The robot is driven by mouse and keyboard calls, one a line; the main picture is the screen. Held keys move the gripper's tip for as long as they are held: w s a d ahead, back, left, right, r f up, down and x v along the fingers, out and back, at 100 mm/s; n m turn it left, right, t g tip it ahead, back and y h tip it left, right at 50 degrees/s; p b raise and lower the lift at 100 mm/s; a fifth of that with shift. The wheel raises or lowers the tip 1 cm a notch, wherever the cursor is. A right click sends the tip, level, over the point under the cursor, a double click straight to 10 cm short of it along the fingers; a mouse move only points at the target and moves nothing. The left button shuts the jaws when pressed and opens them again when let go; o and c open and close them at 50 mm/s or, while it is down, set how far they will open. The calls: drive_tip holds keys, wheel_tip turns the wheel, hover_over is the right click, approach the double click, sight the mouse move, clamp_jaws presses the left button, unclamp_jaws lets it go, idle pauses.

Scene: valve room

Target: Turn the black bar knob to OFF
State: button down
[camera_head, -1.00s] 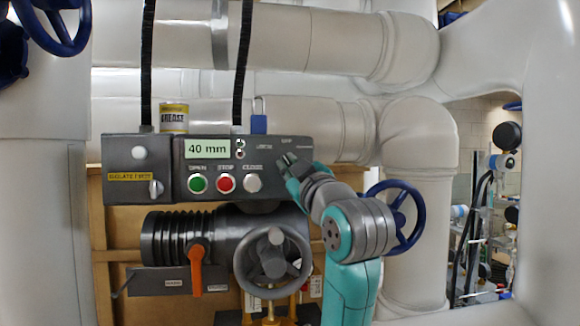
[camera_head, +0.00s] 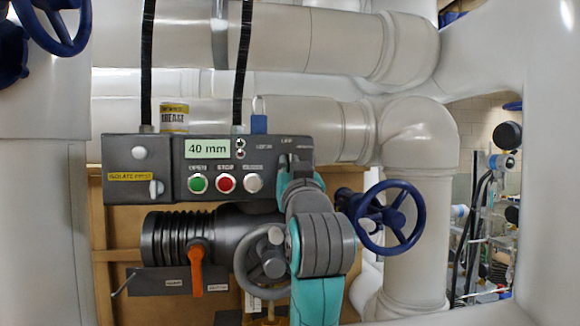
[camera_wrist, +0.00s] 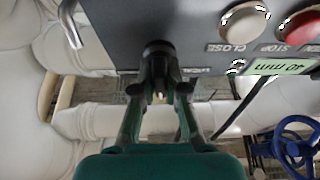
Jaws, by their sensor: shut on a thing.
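The black bar knob (camera_wrist: 158,48) shows in the wrist view as a dark round base on the grey control box, with my gripper (camera_wrist: 160,92) shut at it. The knob's bar is hidden between the fingers, so I cannot tell its setting. In the head view my gripper (camera_head: 292,170) is at the right end of the control box (camera_head: 250,163), below small labels, and covers the knob. The label text there is too small to read surely.
Green (camera_head: 198,183), red (camera_head: 226,183) and white (camera_head: 253,184) push buttons sit left of my gripper, under a display (camera_head: 207,149) reading 40 mm. A grey handwheel (camera_head: 262,265) is below, partly behind my arm. A blue handwheel (camera_head: 390,218) stands close on the right.

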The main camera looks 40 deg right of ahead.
drive_tip(key=shift+w+f, duration=0.1)
idle(0.3)
drive_tip(key=c, duration=1.2)
unclamp_jaws()
drive_tip(key=v, duration=0.7)
drive_tip(key=shift+s, duration=0.25)
drive_tip(key=shift+a, duration=0.1)
